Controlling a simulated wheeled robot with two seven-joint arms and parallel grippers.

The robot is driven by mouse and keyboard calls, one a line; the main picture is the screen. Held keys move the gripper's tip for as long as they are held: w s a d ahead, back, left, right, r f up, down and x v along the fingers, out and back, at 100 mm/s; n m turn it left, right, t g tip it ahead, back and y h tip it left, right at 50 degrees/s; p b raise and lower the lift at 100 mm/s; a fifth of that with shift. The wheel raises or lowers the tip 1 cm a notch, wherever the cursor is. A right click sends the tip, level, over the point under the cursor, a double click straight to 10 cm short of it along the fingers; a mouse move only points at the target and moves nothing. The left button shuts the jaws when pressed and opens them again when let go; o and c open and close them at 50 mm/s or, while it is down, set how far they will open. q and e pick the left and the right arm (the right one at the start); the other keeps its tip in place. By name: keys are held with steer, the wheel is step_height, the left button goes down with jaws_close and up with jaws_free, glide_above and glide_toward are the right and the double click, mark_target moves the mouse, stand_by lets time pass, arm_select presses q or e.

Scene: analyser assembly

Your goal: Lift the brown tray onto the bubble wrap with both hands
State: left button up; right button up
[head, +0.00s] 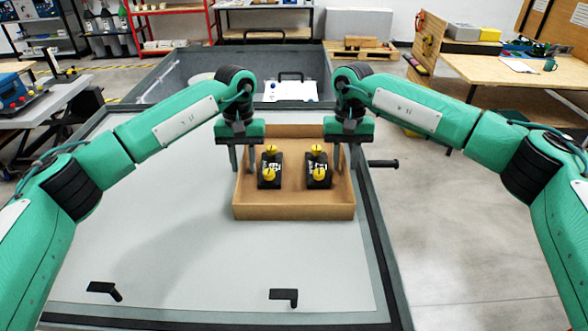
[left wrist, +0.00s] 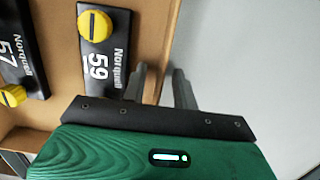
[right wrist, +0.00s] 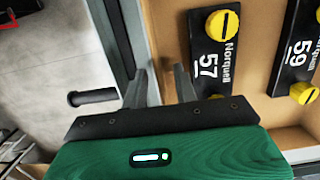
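The brown tray (head: 294,212) rests on the light grey table surface and holds two black blocks labelled 59 (left wrist: 98,62) and 57 (right wrist: 208,50), each with yellow knobs. My left gripper (head: 242,158) is at the tray's left wall, with one finger inside and one outside. The left wrist view (left wrist: 160,88) shows a gap between its fingers. My right gripper (head: 346,156) straddles the right wall the same way, fingers apart in the right wrist view (right wrist: 160,85).
A grey open bin (head: 176,74) lies beyond the tray, with a white item (head: 290,92) in it. Black handles (head: 104,290) (head: 284,296) lie at the table's front, and another (head: 383,163) sticks out right of the tray. The table left of the tray is clear.

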steer(key=shift+f, duration=0.1)
arm_select(q)
jaws_close()
arm_select(e)
jaws_close()
arm_select(q)
steer(key=shift+r, duration=0.15)
arm_select(e)
steer(key=shift+r, duration=0.2)
